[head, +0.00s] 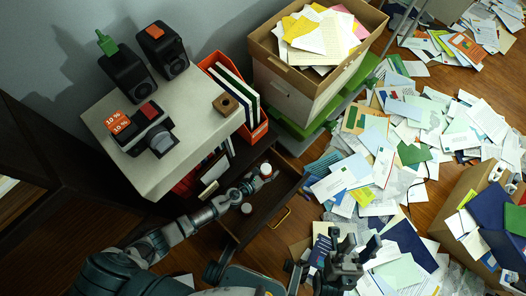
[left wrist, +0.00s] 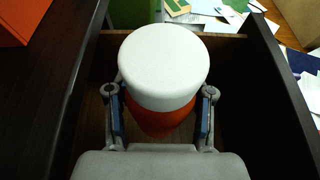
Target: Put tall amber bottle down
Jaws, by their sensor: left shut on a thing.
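The tall amber bottle (left wrist: 165,70) has a wide white cap and an orange body in the left wrist view. It stands between the two fingers of my left gripper (left wrist: 160,120), which is shut on it inside an open dark drawer (left wrist: 245,90). The cap hides most of the bottle's body and base, so I cannot tell whether it touches the drawer floor. In the head view the bottle's white cap (head: 266,169) shows at the end of my left arm, over the drawer (head: 285,190). My right gripper (head: 350,262) is open and empty over scattered papers at the bottom.
A pale cabinet top (head: 190,125) holds black devices and a tape roll (head: 227,104). An orange file holder (head: 240,100) stands behind the drawer. A box of papers (head: 310,70) is at the back. Papers (head: 400,130) cover the floor at right. A small white-topped item (head: 246,207) is near my left arm.

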